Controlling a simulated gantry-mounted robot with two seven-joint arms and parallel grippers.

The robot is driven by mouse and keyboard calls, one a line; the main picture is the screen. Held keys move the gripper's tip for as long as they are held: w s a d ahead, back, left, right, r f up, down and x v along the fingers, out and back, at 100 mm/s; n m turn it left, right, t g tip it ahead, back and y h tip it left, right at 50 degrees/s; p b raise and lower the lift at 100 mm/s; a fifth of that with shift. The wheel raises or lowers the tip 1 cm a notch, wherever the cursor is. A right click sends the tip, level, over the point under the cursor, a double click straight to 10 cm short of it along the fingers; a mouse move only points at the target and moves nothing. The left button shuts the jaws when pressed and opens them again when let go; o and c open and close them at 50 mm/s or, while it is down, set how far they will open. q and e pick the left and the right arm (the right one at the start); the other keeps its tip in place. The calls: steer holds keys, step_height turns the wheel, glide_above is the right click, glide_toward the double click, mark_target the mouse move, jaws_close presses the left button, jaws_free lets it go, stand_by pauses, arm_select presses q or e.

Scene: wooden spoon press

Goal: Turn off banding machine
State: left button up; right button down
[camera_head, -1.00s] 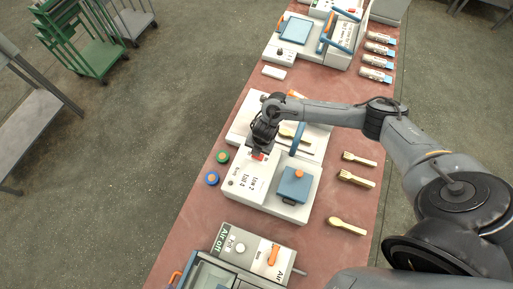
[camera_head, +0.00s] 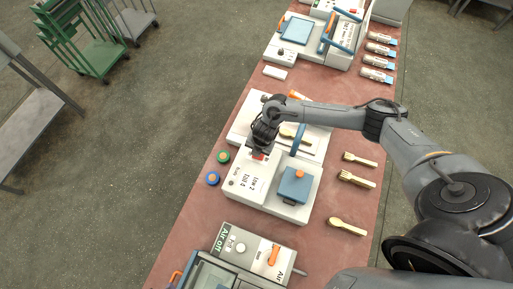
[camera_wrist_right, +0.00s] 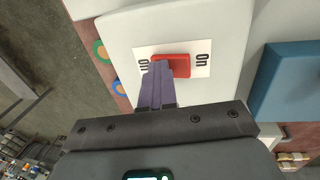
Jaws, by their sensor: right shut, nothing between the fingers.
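The banding machine appears to be the white box (camera_head: 282,211) in the middle of the bench, with a blue block and a blue lever on top. Its red switch (camera_wrist_right: 172,64) sits on a white label in the right wrist view, with "On" at the right and a partly covered word at the left. In the head view only a bit of red shows under my right gripper (camera_head: 259,152). My right gripper is shut and empty, its purple fingers (camera_wrist_right: 159,72) over the left part of the switch. Whether they touch it I cannot tell. My left gripper is not in view.
An "Air off" box (camera_head: 252,250) stands nearer, another machine (camera_head: 300,42) farther.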

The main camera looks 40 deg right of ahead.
mark_target(262, 156)
steer(key=shift+s+d+f, duration=0.1)
steer(key=shift+s+d, duration=0.15)
steer(key=shift+s, duration=0.25)
steer(key=shift+s+d+p, duration=0.15)
steer(key=shift+s+p, duration=0.2)
steer(key=shift+w, duration=0.1)
steer(key=shift+r+p, duration=0.4)
steer(key=shift+r, duration=0.1)
steer(key=r+p, duration=0.4)
steer(key=shift+s+d, duration=0.1)
steer(key=shift+s, duration=0.2)
step_height(262, 156, up, 9)
steer(key=s+b, duration=0.1)
steer(key=shift+s+d, duration=0.2)
steer(key=shift+d, duration=0.1)
